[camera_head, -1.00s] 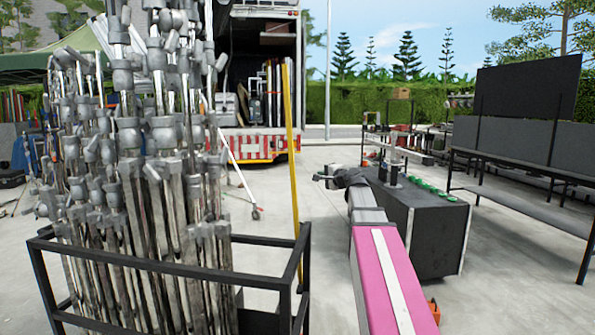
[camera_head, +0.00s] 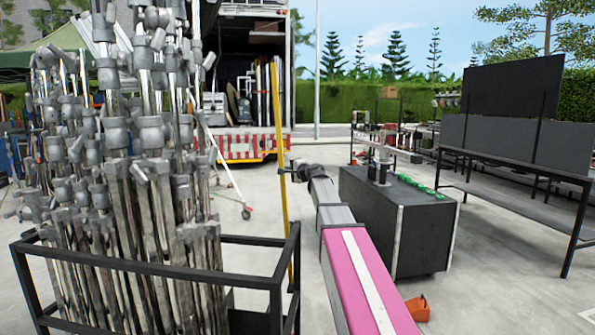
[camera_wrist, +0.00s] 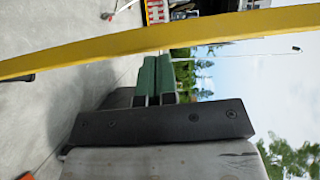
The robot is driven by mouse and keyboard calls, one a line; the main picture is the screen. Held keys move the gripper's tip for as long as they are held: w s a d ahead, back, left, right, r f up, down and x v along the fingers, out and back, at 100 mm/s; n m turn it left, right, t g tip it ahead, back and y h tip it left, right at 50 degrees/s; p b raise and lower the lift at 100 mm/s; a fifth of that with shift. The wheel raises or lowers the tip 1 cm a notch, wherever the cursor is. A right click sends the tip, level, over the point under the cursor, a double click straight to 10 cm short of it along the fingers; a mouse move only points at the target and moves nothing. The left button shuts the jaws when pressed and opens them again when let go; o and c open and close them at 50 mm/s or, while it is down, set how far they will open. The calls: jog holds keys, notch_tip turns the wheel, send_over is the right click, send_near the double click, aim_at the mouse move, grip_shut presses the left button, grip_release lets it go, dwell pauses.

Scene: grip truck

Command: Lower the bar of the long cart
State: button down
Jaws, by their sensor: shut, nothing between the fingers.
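A tall yellow bar (camera_head: 277,130) stands nearly upright beyond the right side of a black-framed cart (camera_head: 262,282) loaded with metal stands. Whether the bar belongs to this cart I cannot tell. In the wrist view the yellow bar (camera_wrist: 140,42) crosses the picture just past the fingertips. My gripper (camera_head: 286,171) is at the end of my outstretched arm, close to the bar's right side. Its two green fingers (camera_wrist: 158,60) are together, with nothing between them. Whether they touch the bar is unclear. The bar's foot is partly hidden behind the cart frame.
A dark box (camera_head: 372,225) with green round items on top stands right of my arm. A black rack (camera_head: 520,200) is at the far right. An orange object (camera_head: 417,308) lies on the floor. An open truck (camera_head: 250,100) is behind.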

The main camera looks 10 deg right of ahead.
jog(key=shift+w+a, duration=0.1)
jog(key=shift+a, duration=0.2)
jog(key=shift+a, duration=0.1)
jog(key=w+a, duration=0.2)
jog(key=a, duration=0.5)
jog(key=shift+w+a+f, duration=0.15)
jog(key=shift+w+f, duration=0.15)
jog(key=shift+f, duration=0.05)
